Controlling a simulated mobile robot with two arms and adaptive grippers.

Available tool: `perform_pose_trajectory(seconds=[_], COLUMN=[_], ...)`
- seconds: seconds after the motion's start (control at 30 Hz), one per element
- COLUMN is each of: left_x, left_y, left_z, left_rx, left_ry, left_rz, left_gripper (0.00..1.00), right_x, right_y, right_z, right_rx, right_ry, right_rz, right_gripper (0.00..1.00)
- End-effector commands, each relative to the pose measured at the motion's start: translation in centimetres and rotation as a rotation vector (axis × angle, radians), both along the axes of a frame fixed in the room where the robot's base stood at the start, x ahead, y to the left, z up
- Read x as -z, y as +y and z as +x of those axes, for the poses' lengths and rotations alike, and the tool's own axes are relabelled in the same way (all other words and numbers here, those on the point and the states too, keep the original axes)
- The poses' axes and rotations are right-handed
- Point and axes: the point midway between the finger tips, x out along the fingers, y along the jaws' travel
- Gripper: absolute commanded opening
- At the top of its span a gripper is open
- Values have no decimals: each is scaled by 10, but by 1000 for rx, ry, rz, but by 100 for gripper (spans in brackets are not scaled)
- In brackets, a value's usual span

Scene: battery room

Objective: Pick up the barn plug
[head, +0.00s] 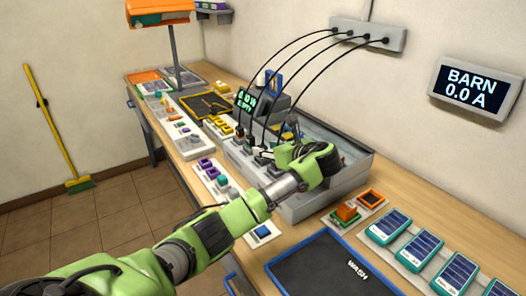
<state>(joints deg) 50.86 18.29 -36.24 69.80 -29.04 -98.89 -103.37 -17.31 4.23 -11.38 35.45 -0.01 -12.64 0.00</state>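Several black cables run from a grey wall box (368,37) down to dark plugs (250,141) at a grey unit on the bench. No label is legible on the plugs, so I cannot tell which is the barn plug. My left gripper (266,155) is low over the plug row, beside the lower cable ends. The green wrist and arm hide part of the unit behind it. The fingers are too small to tell whether they are open, shut or touching a plug. My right gripper is not in view.
A wall display (474,88) reads "BARN 0.0 A". A grey open-topped tray (352,171) stands behind my wrist. A dark mat marked "WASH" (325,272) and several teal panelled devices (389,227) lie at the front right. Small parts crowd the far bench.

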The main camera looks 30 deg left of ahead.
Motion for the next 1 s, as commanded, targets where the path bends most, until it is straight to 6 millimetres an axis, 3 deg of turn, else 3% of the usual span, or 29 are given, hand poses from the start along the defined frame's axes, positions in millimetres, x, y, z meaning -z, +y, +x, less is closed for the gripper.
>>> perform_pose_trajectory(seconds=[0.2,0.43,0.47,0.6,1.0], left_x=[9,10,10,10,7], left_y=[22,24,24,24,23], left_z=[9,10,10,10,10], left_rx=[0,1,1,1,2], left_ry=[1,1,1,1,-1], left_rz=[0,0,0,0,0], left_gripper=[36,36,34,0,0], right_x=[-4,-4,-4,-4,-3], right_y=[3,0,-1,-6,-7], right_z=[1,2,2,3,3], right_rx=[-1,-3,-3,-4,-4], right_ry=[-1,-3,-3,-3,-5], right_rz=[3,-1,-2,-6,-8], right_gripper=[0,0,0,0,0])
